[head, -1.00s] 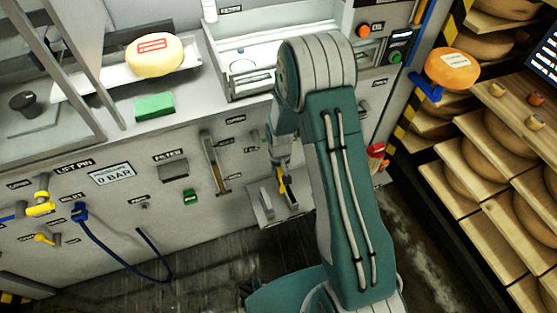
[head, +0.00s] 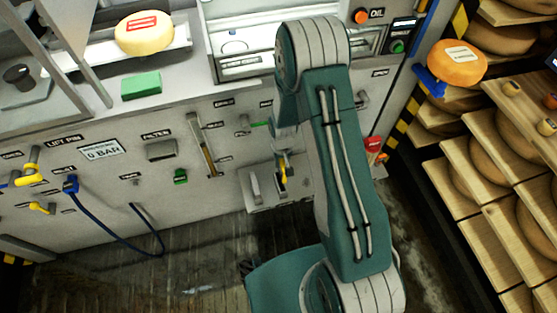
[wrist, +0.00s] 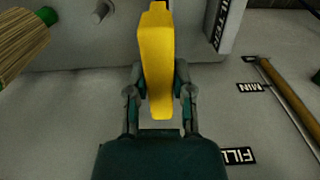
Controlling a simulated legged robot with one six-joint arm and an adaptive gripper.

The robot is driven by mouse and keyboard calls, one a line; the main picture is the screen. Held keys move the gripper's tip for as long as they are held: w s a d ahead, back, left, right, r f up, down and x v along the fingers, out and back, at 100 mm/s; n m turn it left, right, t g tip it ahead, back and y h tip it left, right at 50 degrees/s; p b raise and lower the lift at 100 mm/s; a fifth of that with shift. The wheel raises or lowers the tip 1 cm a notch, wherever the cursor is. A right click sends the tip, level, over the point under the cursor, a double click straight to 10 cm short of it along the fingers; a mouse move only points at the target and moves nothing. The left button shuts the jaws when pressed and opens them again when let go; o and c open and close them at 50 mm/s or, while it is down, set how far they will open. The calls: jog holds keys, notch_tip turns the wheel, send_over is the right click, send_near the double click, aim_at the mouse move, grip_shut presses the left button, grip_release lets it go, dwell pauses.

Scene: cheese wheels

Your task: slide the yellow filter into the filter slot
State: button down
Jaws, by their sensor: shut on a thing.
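My gripper (wrist: 160,95) is shut on the upright yellow filter (wrist: 156,60), a flat bar between its two fingers in the wrist view. In the head view the filter (head: 283,173) shows small below my gripper (head: 283,155), in front of the grey panel and by a grey holder low on it. I cannot tell whether it touches the holder. A dark recessed box (head: 161,150) under a FILTER label, likely the filter slot, is on the panel to the left of my gripper. The wrist view shows another FILTER label (wrist: 228,22), right of the filter's upper end.
The grey holder (head: 253,187) juts from the panel. A sight tube (head: 203,145) runs between box and gripper. A blue hose (head: 110,237) hangs at left. A brush (wrist: 20,45) is at the wrist view's upper left. Cheese shelves (head: 480,190) stand at right.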

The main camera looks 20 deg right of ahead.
jog(key=shift+d+f, duration=0.2)
jog(key=shift+f, duration=0.6)
jog(key=f, duration=0.3)
jog(key=shift+a, duration=0.25)
jog(key=shift+a, duration=0.3)
jog(key=shift+d, duration=0.25)
jog(key=shift+a, duration=0.25)
jog(key=shift+d, duration=0.15)
